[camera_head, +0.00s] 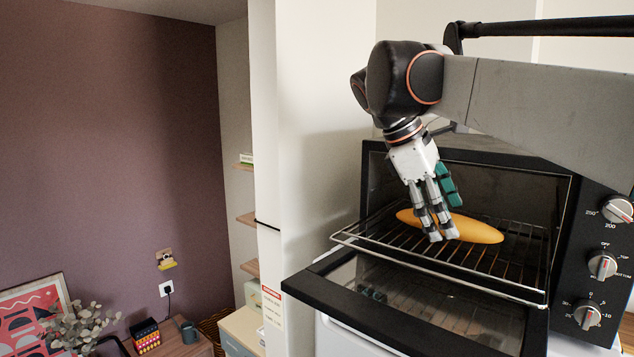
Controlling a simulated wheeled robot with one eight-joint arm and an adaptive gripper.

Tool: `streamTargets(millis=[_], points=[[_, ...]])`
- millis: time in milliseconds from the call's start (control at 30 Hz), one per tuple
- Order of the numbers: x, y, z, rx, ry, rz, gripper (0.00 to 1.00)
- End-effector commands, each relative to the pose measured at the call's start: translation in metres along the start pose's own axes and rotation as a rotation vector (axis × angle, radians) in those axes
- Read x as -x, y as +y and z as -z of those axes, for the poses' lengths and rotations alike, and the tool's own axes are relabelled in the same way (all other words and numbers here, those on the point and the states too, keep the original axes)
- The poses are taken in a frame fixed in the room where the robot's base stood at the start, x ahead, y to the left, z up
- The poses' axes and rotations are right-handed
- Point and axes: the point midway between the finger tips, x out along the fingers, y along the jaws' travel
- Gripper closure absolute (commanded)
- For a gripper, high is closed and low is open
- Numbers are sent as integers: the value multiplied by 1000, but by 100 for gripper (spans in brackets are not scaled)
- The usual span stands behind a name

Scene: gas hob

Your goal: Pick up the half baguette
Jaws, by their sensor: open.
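The half baguette (478,230) is a long golden-orange loaf lying across the wire rack (520,256) of a black countertop oven. My gripper (440,236) points down in front of the loaf, and its fingers hide part of the loaf's left half. The gripper is open. I cannot tell whether the fingertips touch the loaf or the rack. The loaf's left tip and its right half show on either side of the fingers.
The oven door (400,315) is folded down below the rack. The oven's knobs (602,264) are on the right. A white wall panel (315,130) stands left of the oven. Low furniture with a plant (85,322) is at the lower left.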

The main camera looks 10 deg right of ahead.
Motion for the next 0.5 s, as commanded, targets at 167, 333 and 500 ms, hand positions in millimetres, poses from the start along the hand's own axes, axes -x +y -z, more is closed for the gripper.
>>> streamTargets(millis=[167, 333, 500], points=[[-2, -6, -2, 4, 2, -2, 32], [-1, -6, -2, 4, 2, -2, 50], [-1, -6, -2, 4, 2, -2, 82]])
